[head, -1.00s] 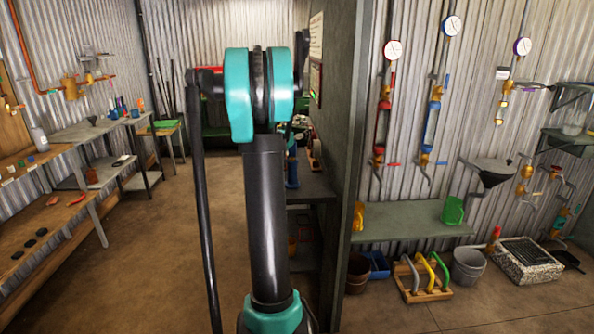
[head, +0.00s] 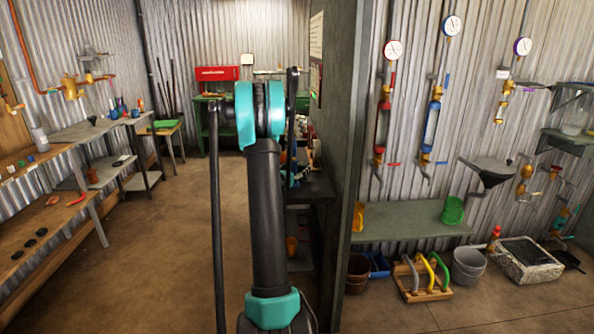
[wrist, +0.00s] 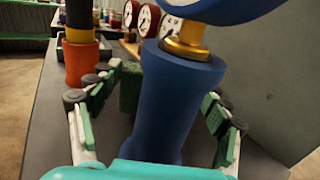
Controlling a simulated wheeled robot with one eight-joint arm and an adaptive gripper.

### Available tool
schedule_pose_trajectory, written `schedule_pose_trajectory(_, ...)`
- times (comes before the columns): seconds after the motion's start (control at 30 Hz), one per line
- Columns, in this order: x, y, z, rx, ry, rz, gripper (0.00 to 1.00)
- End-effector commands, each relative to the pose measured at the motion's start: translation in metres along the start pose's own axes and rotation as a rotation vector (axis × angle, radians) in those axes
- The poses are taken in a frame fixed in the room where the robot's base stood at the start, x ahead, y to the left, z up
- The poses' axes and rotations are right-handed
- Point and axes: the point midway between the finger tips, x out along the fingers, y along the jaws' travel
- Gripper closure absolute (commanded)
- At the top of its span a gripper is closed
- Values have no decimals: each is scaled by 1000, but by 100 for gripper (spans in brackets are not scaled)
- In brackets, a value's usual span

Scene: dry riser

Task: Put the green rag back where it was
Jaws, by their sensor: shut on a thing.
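A dark green cloth-like piece, which I take for the green rag (wrist: 129,88), shows in the wrist view between my fingertips, against the left one. The rest of it is hidden behind a thick blue upright piece with a brass neck (wrist: 170,100). My gripper (wrist: 162,88) has its fingers on both sides of this blue piece, with gaps between it and the pads. My gripper is shut on the rag as far as I can tell; the contact is largely hidden. In the head view my own arm hides the gripper and the rag.
The grey bench (wrist: 50,135) lies below, with an orange-and-black cylinder (wrist: 80,45) at left and red-rimmed gauges (wrist: 148,18) behind. A dark wall (head: 345,150) stands right of my arm. Floor (head: 165,240) is open at left. A bright green item (head: 165,124) lies on a small table.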

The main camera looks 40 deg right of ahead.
Motion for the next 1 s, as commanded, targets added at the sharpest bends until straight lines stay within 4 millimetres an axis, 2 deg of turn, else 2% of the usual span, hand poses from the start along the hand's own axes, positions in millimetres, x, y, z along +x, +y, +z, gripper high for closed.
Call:
schedule_pose_trajectory(0.1,0,0,-9,0,0,0,56)
schedule_pose_trajectory(0.43,0,0,-12,0,0,0,56)
schedule_pose_trajectory(0.47,0,0,-12,0,0,0,21)
schedule_pose_trajectory(0.6,0,0,-12,0,0,0,4)
schedule_pose_trajectory(1.0,0,0,-10,0,0,0,3)
